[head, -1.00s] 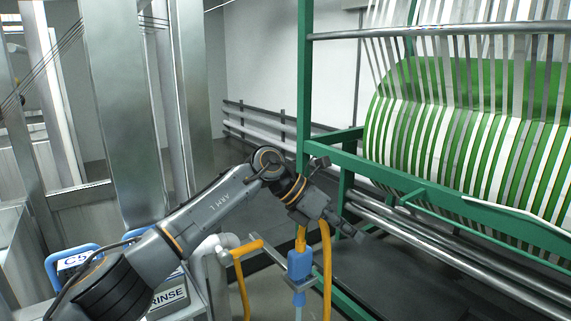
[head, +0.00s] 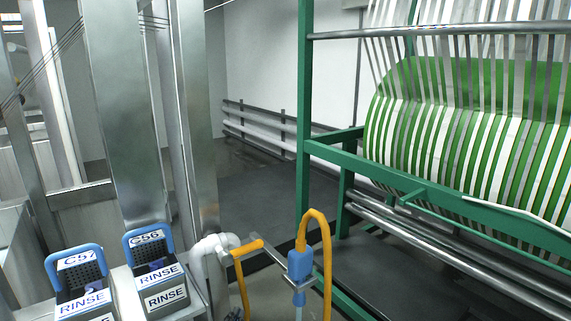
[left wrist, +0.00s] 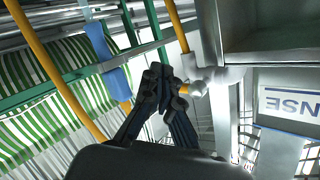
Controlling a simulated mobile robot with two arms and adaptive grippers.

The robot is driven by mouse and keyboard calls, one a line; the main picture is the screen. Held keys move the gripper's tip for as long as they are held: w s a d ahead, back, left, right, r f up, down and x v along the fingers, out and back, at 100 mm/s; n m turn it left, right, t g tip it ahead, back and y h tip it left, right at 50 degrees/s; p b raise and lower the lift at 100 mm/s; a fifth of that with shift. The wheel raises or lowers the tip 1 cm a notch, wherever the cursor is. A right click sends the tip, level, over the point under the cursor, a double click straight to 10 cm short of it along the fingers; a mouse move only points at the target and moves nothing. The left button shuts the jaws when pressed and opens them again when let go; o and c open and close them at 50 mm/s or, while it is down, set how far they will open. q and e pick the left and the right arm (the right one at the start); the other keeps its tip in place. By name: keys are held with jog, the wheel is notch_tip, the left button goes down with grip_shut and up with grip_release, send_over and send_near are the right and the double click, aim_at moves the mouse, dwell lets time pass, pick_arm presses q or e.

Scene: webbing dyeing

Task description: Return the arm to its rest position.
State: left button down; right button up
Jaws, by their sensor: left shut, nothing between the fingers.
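My left gripper (left wrist: 160,82) shows in the left wrist view, with its dark fingertips together and nothing between them. My left arm does not show in the head view. My right gripper is in neither view. The blue spray handle (head: 299,268) with its yellow hose (head: 326,262) is in its holder at the lower middle of the head view. The blue handle (left wrist: 110,68) also shows in the left wrist view, left of my gripper and apart from it.
Two blue-handled bins marked RINSE, C57 (head: 82,280) and C56 (head: 152,264), stand at the lower left beside a white pipe (head: 212,250) with a yellow lever. A green frame (head: 306,120) with striped webbing on a green drum (head: 470,130) fills the right. Dark floor (head: 265,195) lies open between.

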pick_arm(q)
jog(key=s+a+f+n+g+y, duration=0.2)
jog(key=s+a+f+n+g, duration=0.35)
jog(key=s+f, duration=0.7)
jog(key=s+a+f+g, duration=0.1)
jog(key=s+a+g, duration=0.15)
jog(key=s, duration=0.65)
jog(key=s+a+f+g, duration=0.15)
jog(key=s+g, duration=0.25)
jog(key=s, duration=0.5)
notch_tip(320, 180, down, 25)
jog(key=g, duration=0.1)
jog(key=s+a+f+g, duration=0.1)
jog(key=s+a+f, duration=0.2)
jog(key=s+f, duration=1.4)
jog(key=shift+s, duration=0.4)
